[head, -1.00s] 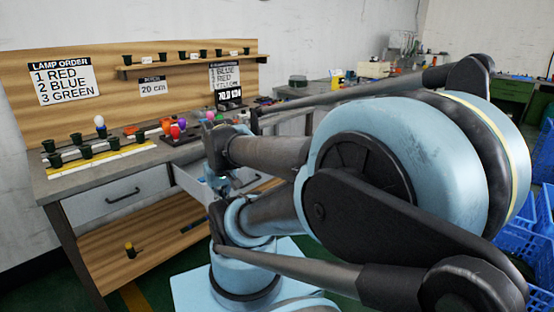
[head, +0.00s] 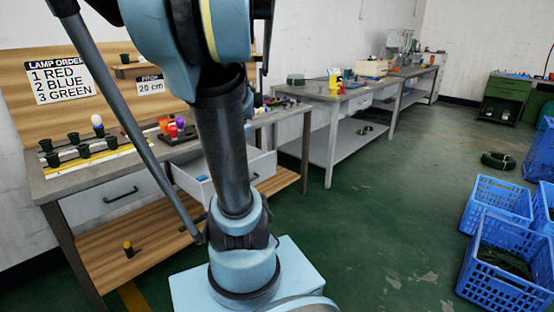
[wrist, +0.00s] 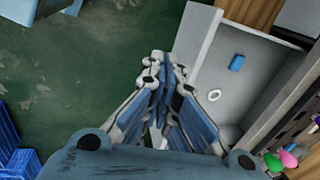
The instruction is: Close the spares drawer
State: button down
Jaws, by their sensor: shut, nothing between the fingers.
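The open drawer (head: 262,168) sticks out from the workbench, with my arm crossing in front of it in the head view. In the wrist view, the drawer (wrist: 197,38) is at the right, with its pale front wall running down behind my gripper. A small blue block (wrist: 237,63) and a white ring (wrist: 214,95) lie inside it. My gripper (wrist: 160,72) is shut and empty. Its tips appear just left of the drawer's front wall, on the outer side; I cannot tell whether they touch it. My gripper does not show in the head view.
A closed drawer (head: 112,196) with a dark handle sits left of the open one. Lamps and sockets stand on the workbench top (head: 60,183). A second bench (head: 318,94) stands behind.

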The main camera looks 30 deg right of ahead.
jog(key=w+d+f+m+t, duration=0.1)
jog(key=w+d+m, duration=0.2)
jog(key=d+m, duration=0.45)
jog(key=w+d+f+m, duration=0.1)
jog(key=w+d+m, duration=0.3)
jog(key=d, duration=0.7)
jog(key=w+d+m+t, duration=0.1)
jog(key=w+d+m, duration=0.1)
jog(key=d+m, duration=0.65)
jog(key=w+a+f+n, duration=0.1)
jog(key=w+f, duration=0.5)
jog(key=f, duration=0.3)
jog(key=shift+w+f+n+y, duration=0.3)
jog(key=shift+w+n, duration=0.1)
jog(key=shift+w, duration=0.1)
